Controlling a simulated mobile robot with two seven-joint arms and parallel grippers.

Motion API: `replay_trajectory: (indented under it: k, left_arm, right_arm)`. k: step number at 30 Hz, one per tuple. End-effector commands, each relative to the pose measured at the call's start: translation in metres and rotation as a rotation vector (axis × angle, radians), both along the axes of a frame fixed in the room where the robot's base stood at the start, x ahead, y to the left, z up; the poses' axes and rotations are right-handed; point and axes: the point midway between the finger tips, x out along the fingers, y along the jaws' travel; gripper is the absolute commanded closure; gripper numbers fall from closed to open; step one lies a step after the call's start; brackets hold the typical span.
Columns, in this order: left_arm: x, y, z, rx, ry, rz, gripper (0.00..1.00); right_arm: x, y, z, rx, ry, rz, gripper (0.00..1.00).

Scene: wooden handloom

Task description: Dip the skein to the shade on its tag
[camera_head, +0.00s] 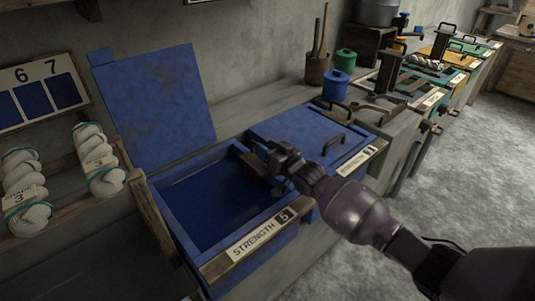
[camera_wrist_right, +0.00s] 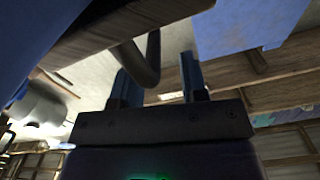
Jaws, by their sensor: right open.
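White skeins hang on a wooden rack at the left; one skein (camera_head: 30,217) carries a tag (camera_head: 20,197) reading 3, and another skein (camera_head: 97,152) hangs to its right with a tag I cannot read. The blue vat (camera_head: 222,262) labelled STRENGTH 5 stands open with dark blue liquid (camera_head: 205,205) inside. Its blue lid (camera_head: 155,105) is raised against the wall. My right gripper (camera_head: 258,160) is at the vat's right rim, open. The right wrist view shows a dark curved handle (camera_wrist_right: 148,60) at its fingers, with no skein there. My left gripper is out of view.
A closed blue vat lid (camera_head: 300,130) with a dark handle (camera_head: 334,143) lies right of the open vat. Green (camera_head: 345,61) and blue (camera_head: 335,86) spools stand behind it. More vats run away to the right. A shade board (camera_head: 38,93) is at upper left. The floor at right is clear.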

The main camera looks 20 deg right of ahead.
Motion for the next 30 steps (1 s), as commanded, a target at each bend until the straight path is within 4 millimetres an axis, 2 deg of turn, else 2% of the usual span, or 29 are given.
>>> replay_trajectory:
  k: [1,3,18,24,30]
  left_arm:
    - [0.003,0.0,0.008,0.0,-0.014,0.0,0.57]
    - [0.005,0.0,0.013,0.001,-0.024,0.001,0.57]
    - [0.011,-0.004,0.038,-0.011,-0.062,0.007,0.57]
    - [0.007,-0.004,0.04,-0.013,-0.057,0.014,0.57]
    - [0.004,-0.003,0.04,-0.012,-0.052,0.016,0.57]
  right_arm:
    - [0.001,0.0,0.019,0.0,-0.011,0.0,0.6]
    - [0.001,0.0,0.034,-0.001,-0.013,0.0,0.6]
    - [0.0,0.001,0.133,0.001,-0.008,0.002,0.6]
    - [0.0,0.002,0.163,0.002,-0.004,0.002,0.6]
    - [-0.001,0.002,0.176,0.003,0.002,0.002,0.6]
